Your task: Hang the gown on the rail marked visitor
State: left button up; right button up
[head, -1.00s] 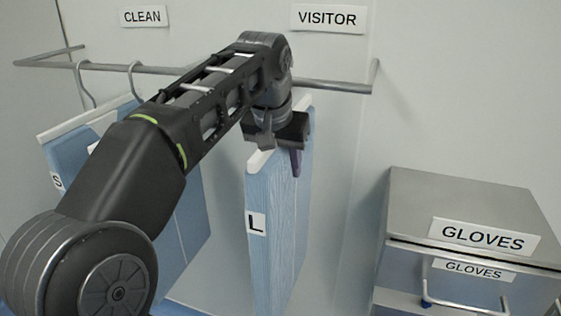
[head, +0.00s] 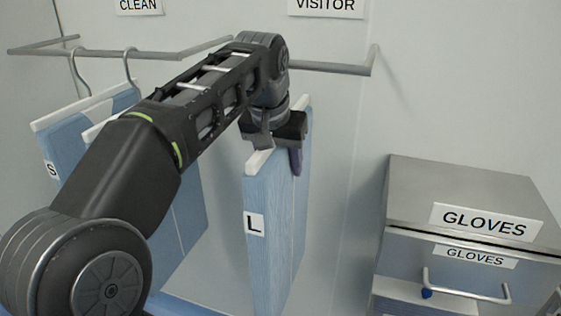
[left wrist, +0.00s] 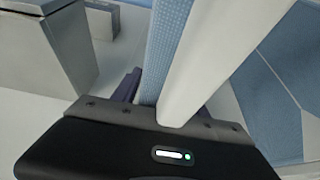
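A blue gown labelled L (head: 274,235), with a white hanger bar (head: 258,163) on top, hangs upright below my left gripper (head: 277,140). The gripper is shut on its top; a purple finger lies against its right side. In the left wrist view the white bar (left wrist: 215,55) and blue cloth (left wrist: 165,40) pass between the fingers (left wrist: 165,105). The visitor rail (head: 335,68) runs behind my arm under the VISITOR sign (head: 326,6). The gown's hook is hidden, so I cannot tell whether it touches the rail. My right gripper is out of view.
Blue gowns, one labelled S (head: 62,150), hang from hooks on the rail (head: 100,54) under the CLEAN sign (head: 138,5). A grey cabinet marked GLOVES (head: 470,185) stands at the right. The wall area between gown and cabinet is free.

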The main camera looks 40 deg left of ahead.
pick_arm(q)
jog(key=shift+o, duration=1.3)
jog(key=shift+f, duration=0.1)
jog(key=p+v, duration=0.4)
jog(key=v, duration=0.4)
jog(key=shift+p, duration=0.35)
jog(key=shift+f, duration=0.1)
